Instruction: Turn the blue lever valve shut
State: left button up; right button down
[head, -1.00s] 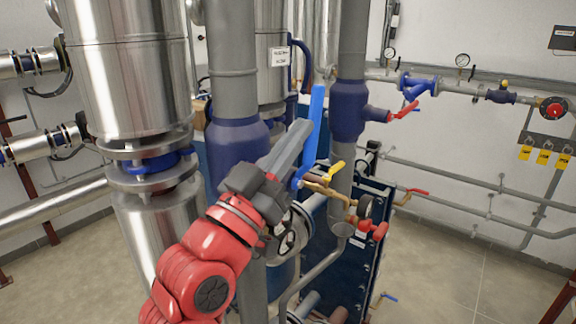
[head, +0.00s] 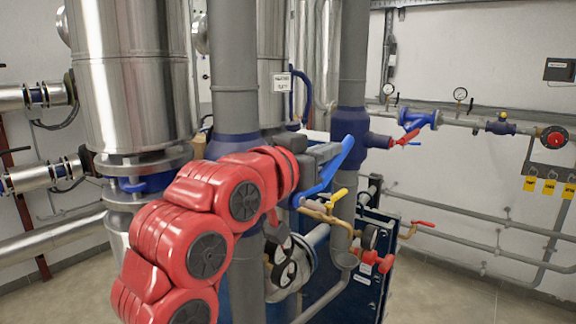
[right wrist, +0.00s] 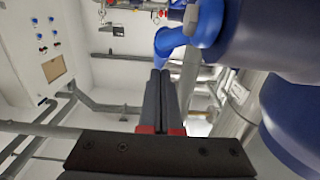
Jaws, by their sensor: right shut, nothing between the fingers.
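The blue lever (head: 327,176) is in the middle of the head view, in front of the grey pipes. It slants from upper right down to lower left, with a bent end at the top right. My right gripper (head: 326,153), dark grey on the red arm, is shut and empty. Its fingers lie against or very close to the lever's upper left side; I cannot tell if they touch. In the right wrist view the shut fingers (right wrist: 160,78) point at a blue part (right wrist: 171,40), likely the lever. My arm hides the pipe left of the lever. My left gripper is not in view.
A yellow-handled valve (head: 338,194) sits just right of the lever's lower end. A gauge (head: 371,236) and red-handled valve (head: 376,262) are below it. A grey pipe with a blue collar (head: 350,128) stands close behind. The floor at right is clear.

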aim_at(327, 165)
jog(key=shift+w+d+f, duration=0.25)
jog(key=shift+w+f, duration=0.05)
jog(key=shift+f, duration=0.2)
jog(key=shift+w+d+f, duration=0.2)
jog(key=shift+w+f, duration=0.05)
jog(key=shift+f, duration=0.2)
jog(key=shift+w+d+f+g+y, duration=0.15)
jog(key=shift+w+f+g+y, duration=0.15)
jog(key=shift+f+g, duration=0.1)
jog(key=shift+f, duration=0.15)
jog(key=shift+w+d, duration=0.1)
jog(key=shift+w, duration=0.05)
